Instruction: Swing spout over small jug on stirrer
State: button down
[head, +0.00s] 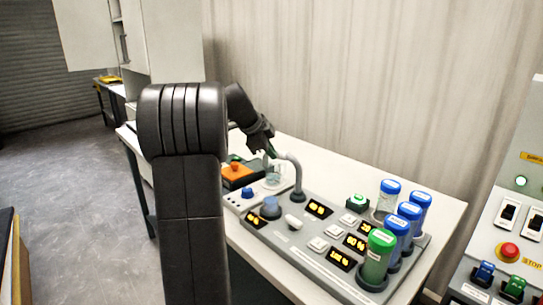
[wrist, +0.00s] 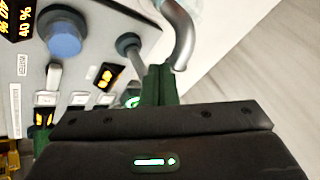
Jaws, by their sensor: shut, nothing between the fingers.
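The grey curved spout (head: 294,170) rises from the back edge of the control console. A small clear jug (head: 273,173) stands on the stirrer (head: 262,189), just left of the spout. In the head view the spout's tip lies close to the jug's top, but I cannot tell if it is over it. My gripper (head: 270,152) is shut and empty, its green fingertips at the spout's bend. In the wrist view the shut green fingers (wrist: 160,82) are beside the spout's tube (wrist: 182,40), touching or nearly so. My arm hides part of the bench.
The console (head: 283,237) carries a blue knob (head: 270,207), buttons and lit displays. Blue-capped cylinders (head: 389,194) and a green one (head: 377,257) stand at its right. A switch panel (head: 510,220) stands far right.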

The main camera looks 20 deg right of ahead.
jog(key=shift+w+d+m+g+p, duration=0.3)
jog(key=shift+w+d+m+g, duration=0.15)
jog(key=shift+w+m, duration=0.15)
jog(key=shift+w+d+m+g+p, duration=0.25)
jog(key=shift+w+d+m+g, duration=0.15)
jog(key=shift+w+m, duration=0.2)
